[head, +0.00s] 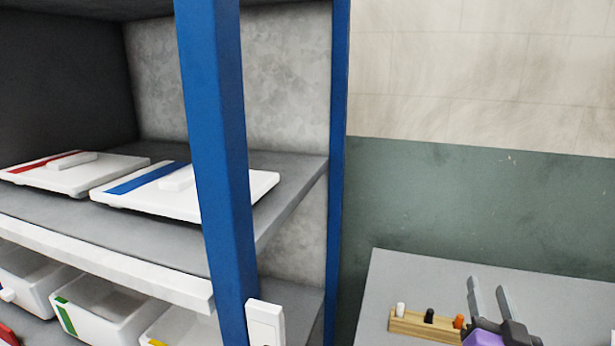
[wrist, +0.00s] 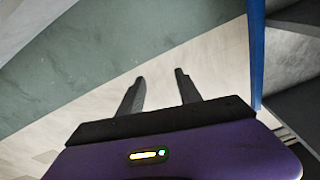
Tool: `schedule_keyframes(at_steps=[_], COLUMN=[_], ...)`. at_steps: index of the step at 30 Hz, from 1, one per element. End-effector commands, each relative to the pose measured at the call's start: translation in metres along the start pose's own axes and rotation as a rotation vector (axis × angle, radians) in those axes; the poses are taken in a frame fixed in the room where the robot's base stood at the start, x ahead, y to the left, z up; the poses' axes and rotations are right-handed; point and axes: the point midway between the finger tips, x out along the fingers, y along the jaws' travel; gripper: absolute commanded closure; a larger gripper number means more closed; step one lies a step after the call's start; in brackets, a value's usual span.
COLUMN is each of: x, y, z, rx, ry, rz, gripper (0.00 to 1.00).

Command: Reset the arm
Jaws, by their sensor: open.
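My gripper (head: 490,297) shows at the lower right of the head view, with two grey fingers pointing up over the grey table. The fingers are apart with nothing between them. In the wrist view my gripper (wrist: 161,86) is also open and empty, with the wall behind it. Most of my arm is out of the head view.
A wooden block (head: 405,322) with white, black and orange pegs stands on the table (head: 385,277) beside my gripper. A shelf rack with a blue post (head: 215,150) fills the left. It holds white lids (head: 215,200) above and white bins (head: 100,305) below.

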Motion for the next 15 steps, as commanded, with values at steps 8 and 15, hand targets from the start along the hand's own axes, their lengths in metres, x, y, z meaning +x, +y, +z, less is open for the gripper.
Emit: schedule_keyframes(at_steps=[8,15], x=[-0.106,-0.203], y=[-0.012,-0.017], z=[0.026,0.04], rx=[-0.259,-0.357], ry=[0.029,0.016], rz=[-0.203,-0.323], gripper=[0.59,0.59])
